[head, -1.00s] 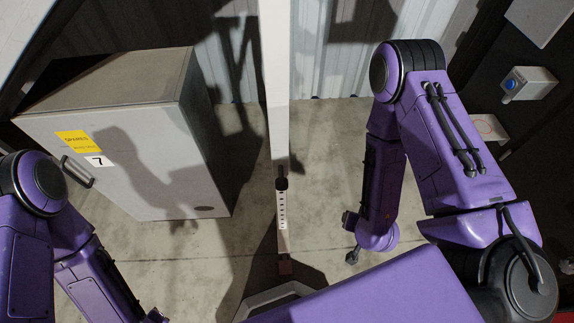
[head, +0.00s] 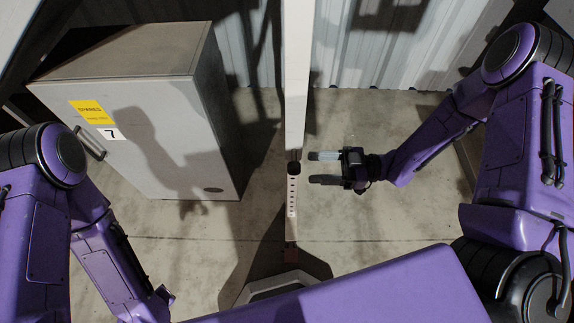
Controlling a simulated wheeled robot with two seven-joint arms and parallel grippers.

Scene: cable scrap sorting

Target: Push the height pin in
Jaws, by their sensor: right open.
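The height pin (head: 294,168) shows as a small dark knob on the front of a pale upright post (head: 297,80), just above a strip of holes (head: 292,196). How far the pin sits in the post cannot be told. My right gripper (head: 312,168) is open and empty, its two fingers pointing left toward the post. The fingertips are just right of the pin in the picture; I see no clear contact. My left arm comes in at the lower left, and its gripper (head: 160,300) is only partly visible, so its jaws cannot be read.
A grey cabinet (head: 150,140) with a yellow label and a handle stands at the left. A corrugated wall (head: 400,60) is at the back. The concrete floor (head: 400,225) is clear to the right of the post.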

